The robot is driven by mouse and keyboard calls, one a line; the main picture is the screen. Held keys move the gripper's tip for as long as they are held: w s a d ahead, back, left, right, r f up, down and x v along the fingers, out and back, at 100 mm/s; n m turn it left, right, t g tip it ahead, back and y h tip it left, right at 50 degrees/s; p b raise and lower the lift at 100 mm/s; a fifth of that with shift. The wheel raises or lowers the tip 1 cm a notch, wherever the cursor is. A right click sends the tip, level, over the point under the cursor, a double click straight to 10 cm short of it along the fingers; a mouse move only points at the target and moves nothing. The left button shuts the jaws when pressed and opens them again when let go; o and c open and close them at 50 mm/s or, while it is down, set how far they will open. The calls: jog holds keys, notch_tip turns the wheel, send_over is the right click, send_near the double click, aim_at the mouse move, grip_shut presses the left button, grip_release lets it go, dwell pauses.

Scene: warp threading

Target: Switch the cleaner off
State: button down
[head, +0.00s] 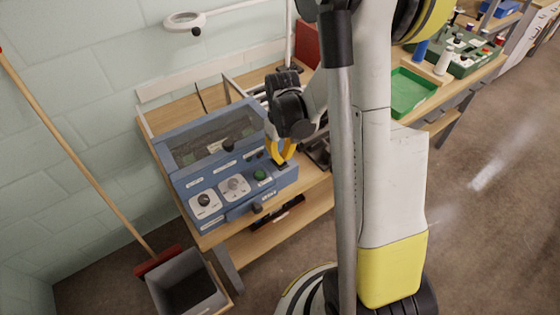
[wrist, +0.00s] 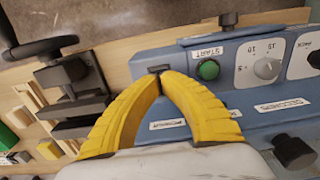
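The cleaner is a blue bench unit (head: 280,186) with a lidded top and a sloped front panel. The panel carries two white dials, the left one (head: 205,201) and the middle one (head: 235,187), and a green START button (head: 260,174). In the wrist view the green button (wrist: 208,69) and one dial (wrist: 267,68) show. A small black switch-like part (wrist: 158,68) sits at the panel's end beside the button. My gripper (wrist: 163,75) has its yellow fingertips together right at that part. Whether they touch it I cannot tell. In the head view my gripper (head: 282,162) is over the panel's right end.
Black knobs (head: 257,207) stick out at the cleaner's front. A black clamp-like device with a handwheel (wrist: 75,75) stands close beside it. A green tray (head: 410,92) lies further right on the bench. A broom (head: 85,165) and grey bin (head: 187,285) stand at left.

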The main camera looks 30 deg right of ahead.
jog(key=shift+f+b, duration=0.95)
jog(key=shift+f, duration=0.15)
dwell(0.3)
jog(key=shift+r, duration=0.1)
jog(key=shift+r+p, duration=2.3)
jog(key=shift+r, duration=1.1)
jog(key=shift+a, duration=0.1)
jog(key=shift+a+r+b, duration=0.25)
jog(key=shift+r+b, duration=0.1)
jog(key=shift+b, duration=0.05)
jog(key=s+a+r+t+b, duration=0.2)
jog(key=s+a+t+b, duration=0.1)
jog(key=s+a+b, duration=0.2)
jog(key=s+a+r+t+b, duration=0.3)
jog(key=s+a+t+b, duration=0.1)
jog(key=s+a+b, duration=0.2)
jog(key=shift+a+r, duration=0.3)
jog(key=shift+a, duration=0.6)
